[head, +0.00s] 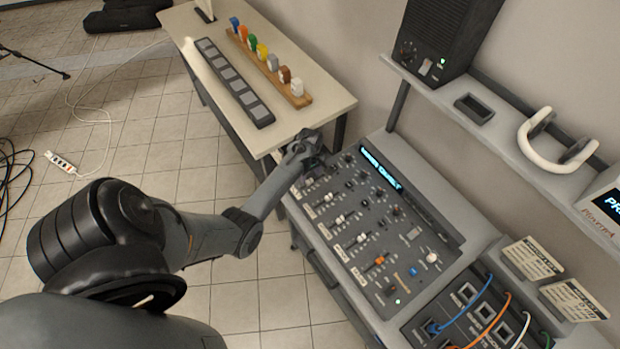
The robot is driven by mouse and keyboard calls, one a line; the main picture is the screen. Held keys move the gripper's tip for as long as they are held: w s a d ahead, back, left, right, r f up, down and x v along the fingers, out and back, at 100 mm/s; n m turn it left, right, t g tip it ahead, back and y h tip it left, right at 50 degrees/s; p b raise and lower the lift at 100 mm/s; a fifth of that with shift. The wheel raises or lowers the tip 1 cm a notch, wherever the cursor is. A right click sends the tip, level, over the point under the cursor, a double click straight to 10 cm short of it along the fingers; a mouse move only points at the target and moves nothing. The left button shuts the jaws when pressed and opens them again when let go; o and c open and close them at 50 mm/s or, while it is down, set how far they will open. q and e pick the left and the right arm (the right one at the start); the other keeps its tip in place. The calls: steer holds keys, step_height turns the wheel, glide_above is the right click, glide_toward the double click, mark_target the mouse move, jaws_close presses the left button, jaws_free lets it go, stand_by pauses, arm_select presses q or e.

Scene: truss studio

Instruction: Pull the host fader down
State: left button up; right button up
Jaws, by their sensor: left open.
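The grey mixing console (415,245) lies on the bench at centre right, with a lit blue display along its back edge. My left gripper (316,165) is open over the console's far left end, hiding the controls there. I cannot tell whether it touches anything. My right gripper is out of view.
A patch bay (465,318) with coloured cables sits right of the console. A shelf (480,125) with a black speaker (440,40) and white headphones (548,145) overhangs behind. A side table (300,115) holds a strip of grey pads (235,82) and coloured pieces on a wooden rack.

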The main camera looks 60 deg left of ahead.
mark_target(310, 180)
arm_select(q)
steer(key=shift+f, duration=2)
jaws_close()
